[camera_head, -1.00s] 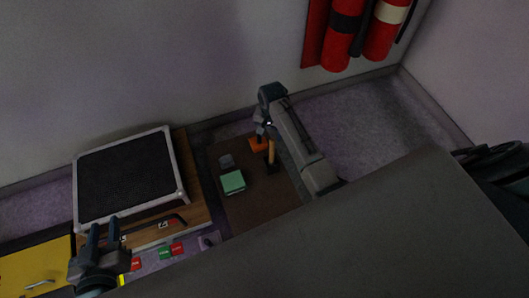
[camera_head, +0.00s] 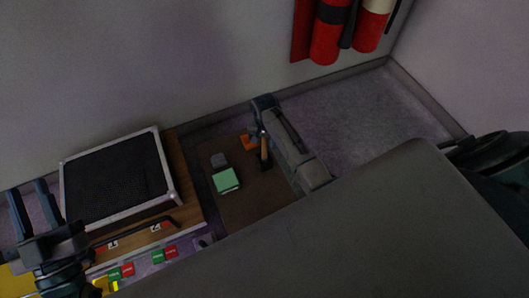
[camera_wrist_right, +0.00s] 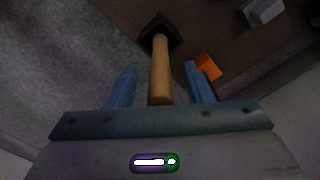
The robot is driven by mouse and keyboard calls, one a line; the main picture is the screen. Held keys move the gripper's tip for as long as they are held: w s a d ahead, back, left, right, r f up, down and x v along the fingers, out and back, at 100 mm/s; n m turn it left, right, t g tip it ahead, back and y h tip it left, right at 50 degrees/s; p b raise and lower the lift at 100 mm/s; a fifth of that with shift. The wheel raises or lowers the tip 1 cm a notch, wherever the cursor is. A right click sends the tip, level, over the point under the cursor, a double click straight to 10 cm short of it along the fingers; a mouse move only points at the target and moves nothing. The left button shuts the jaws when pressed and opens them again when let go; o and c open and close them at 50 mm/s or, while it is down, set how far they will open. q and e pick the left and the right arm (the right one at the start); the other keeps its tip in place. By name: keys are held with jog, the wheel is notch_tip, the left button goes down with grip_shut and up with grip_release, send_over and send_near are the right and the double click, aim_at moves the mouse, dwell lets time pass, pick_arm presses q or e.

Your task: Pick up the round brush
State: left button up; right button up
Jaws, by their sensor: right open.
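A tool with a wooden handle and a dark, blocky head, which I take to be the round brush (camera_head: 265,149), stands handle-up on a brown surface. It also shows in the right wrist view (camera_wrist_right: 160,70), its dark head at the far end. My right gripper (camera_head: 262,129) is at the handle's upper end, pointing down. In the right wrist view its two blue fingers (camera_wrist_right: 160,84) are apart, with the handle between them; I see no clear contact. My left gripper (camera_head: 29,187) is at the far left with its fingers spread and nothing between them.
On the brown surface (camera_head: 240,206) are a green block (camera_head: 226,180), a grey item (camera_head: 219,159) and an orange piece (camera_head: 248,142), close to the brush. A black-topped, silver-edged case (camera_head: 116,180) stands to the left. Red cylinders (camera_head: 328,35) are on the wall.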

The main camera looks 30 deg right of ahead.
jog(key=shift+f, duration=0.55)
grip_shut()
pick_arm(q)
jog(key=shift+s+r+t+h, duration=0.2)
jog(key=shift+r+t, duration=0.15)
jog(key=shift+r, duration=0.15)
jog(key=shift+s+r+t+h, duration=0.1)
jog(key=shift+s+r+t, duration=0.05)
jog(key=shift+r+t, duration=0.3)
pick_arm(e)
jog(key=shift+r, duration=0.15)
